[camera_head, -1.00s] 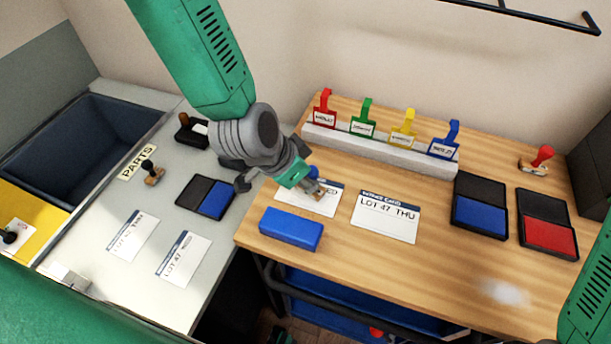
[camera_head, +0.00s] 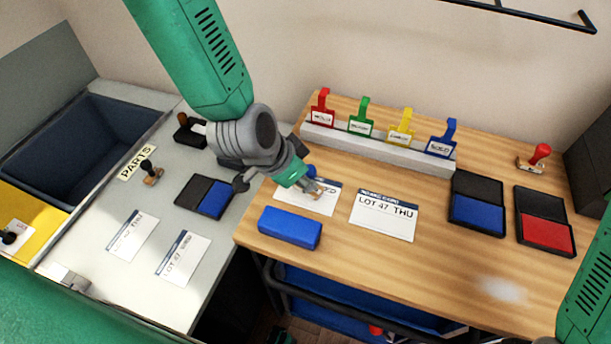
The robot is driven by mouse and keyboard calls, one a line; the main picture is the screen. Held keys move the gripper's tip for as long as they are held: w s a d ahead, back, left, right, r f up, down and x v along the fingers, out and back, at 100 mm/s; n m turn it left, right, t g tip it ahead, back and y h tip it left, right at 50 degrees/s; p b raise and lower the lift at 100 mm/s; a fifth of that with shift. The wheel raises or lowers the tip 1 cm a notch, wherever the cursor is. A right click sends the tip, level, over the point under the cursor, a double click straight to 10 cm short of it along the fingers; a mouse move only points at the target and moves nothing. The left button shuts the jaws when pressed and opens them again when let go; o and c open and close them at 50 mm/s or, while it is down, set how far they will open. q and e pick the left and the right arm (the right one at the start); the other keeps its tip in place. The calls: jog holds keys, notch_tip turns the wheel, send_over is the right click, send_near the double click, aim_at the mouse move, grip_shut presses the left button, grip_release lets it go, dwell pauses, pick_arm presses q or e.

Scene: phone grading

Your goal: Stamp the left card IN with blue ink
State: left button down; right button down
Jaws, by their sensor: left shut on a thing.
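The left card (camera_head: 294,199) lies on the wooden table, partly hidden under my left gripper. My left gripper (camera_head: 311,186) is shut on a stamp with a blue knob (camera_head: 311,171) and a wooden base, held over the right part of that card. I cannot tell whether the stamp touches the card. A second card (camera_head: 384,216) reading LOT 47 THU lies to its right. An open ink pad with blue ink (camera_head: 477,209) lies farther right. My right gripper is out of view; only a green arm part shows at the right edge.
A blue block (camera_head: 290,228) lies in front of the left card. A rack (camera_head: 378,149) with coloured tags stands behind. A red ink pad (camera_head: 545,232) and red-knobbed stamp (camera_head: 540,154) are at right. The grey side table holds two cards, another blue pad (camera_head: 213,199) and a stamp (camera_head: 150,170).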

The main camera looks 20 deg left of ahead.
pick_arm(q)
jog(key=shift+s+f, duration=0.1)
jog(key=shift+s, duration=0.05)
notch_tip(320, 180, up, 2)
jog(key=shift+r+p, duration=0.2)
jog(key=shift+p, duration=0.95)
notch_tip(320, 180, up, 5)
jog(key=p, duration=0.4)
jog(key=shift+f, duration=0.1)
jog(key=shift+f, duration=0.1)
